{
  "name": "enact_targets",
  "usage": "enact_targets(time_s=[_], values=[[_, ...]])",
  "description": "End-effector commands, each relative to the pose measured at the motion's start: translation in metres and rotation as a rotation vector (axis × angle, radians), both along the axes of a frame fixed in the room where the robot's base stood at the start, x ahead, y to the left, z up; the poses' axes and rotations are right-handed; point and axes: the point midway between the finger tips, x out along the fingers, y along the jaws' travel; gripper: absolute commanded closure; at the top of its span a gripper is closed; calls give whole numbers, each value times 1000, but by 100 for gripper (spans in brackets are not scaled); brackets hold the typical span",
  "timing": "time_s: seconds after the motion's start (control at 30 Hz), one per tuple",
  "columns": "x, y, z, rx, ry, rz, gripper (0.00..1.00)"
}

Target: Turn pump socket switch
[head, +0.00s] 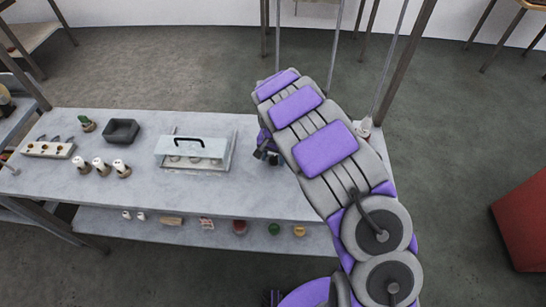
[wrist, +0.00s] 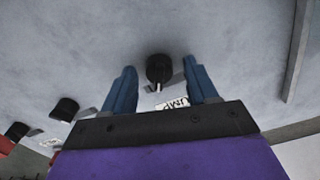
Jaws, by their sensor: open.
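In the wrist view a round black knob (wrist: 158,66) with a pale pointer mark stands on a grey surface. A white label (wrist: 171,105) below it shows the letters "UMP", partly hidden by my gripper. My gripper (wrist: 159,72) is open, its two blue fingers on either side of the knob with gaps visible; I cannot tell the depth between the fingertips and the knob. In the head view my gripper (head: 267,153) is at the right part of the table, largely hidden behind my arm, and the knob does not show there.
More black knobs (wrist: 64,108) sit at left in the wrist view.

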Motion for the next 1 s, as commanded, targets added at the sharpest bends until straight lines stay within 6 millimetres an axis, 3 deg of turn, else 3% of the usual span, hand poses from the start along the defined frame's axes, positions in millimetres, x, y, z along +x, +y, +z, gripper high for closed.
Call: enact_targets(time_s=[0.3,0.87,1.0], values=[[0,0,-2,1,-1,0,43],[1,1,-2,1,-1,0,97],[1,1,-1,0,-2,4,98]])
